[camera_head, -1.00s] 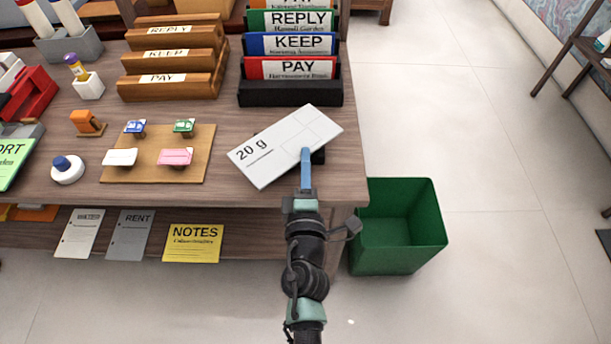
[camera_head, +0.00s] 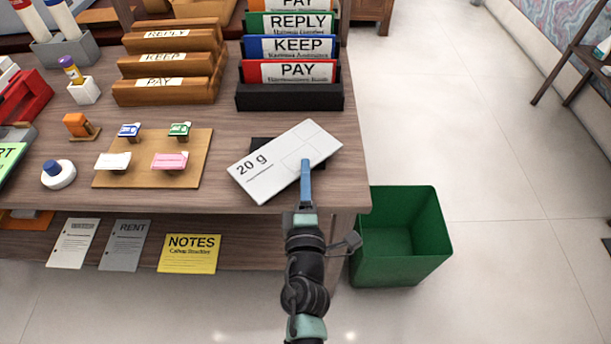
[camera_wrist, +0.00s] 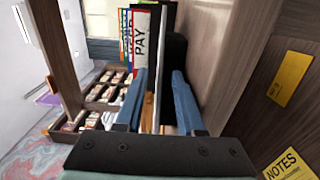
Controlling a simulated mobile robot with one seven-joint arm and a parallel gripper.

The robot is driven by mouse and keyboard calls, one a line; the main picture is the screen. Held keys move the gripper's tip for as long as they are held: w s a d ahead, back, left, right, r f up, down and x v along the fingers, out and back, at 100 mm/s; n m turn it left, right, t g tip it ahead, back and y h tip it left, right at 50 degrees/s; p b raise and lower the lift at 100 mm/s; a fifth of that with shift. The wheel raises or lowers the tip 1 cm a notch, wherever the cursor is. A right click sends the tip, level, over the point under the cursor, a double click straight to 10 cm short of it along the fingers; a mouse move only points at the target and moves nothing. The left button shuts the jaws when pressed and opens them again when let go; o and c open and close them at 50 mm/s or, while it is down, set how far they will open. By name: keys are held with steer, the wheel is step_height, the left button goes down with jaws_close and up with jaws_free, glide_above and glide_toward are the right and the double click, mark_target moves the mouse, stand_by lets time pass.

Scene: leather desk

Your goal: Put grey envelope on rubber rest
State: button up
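The grey envelope (camera_head: 285,162), a flat pale slab marked "20 g", lies slantwise near the desk's front right corner in the head view. A strip of the black rubber rest (camera_head: 262,143) shows past its upper left edge. The envelope covers most of the rest, and I cannot tell whether the two touch all along. My gripper (camera_head: 305,165) reaches in from the front, with one blue finger over the envelope's near edge.
A black file rack (camera_head: 290,97) with PAY, KEEP and REPLY folders stands behind the envelope. A wooden stamp board (camera_head: 140,179) is to the left. A green bin (camera_head: 400,262) stands on the floor right of the desk. A shelf below holds a yellow NOTES card (camera_head: 190,254).

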steer(key=shift+r, duration=0.2)
steer(key=s, duration=1.2)
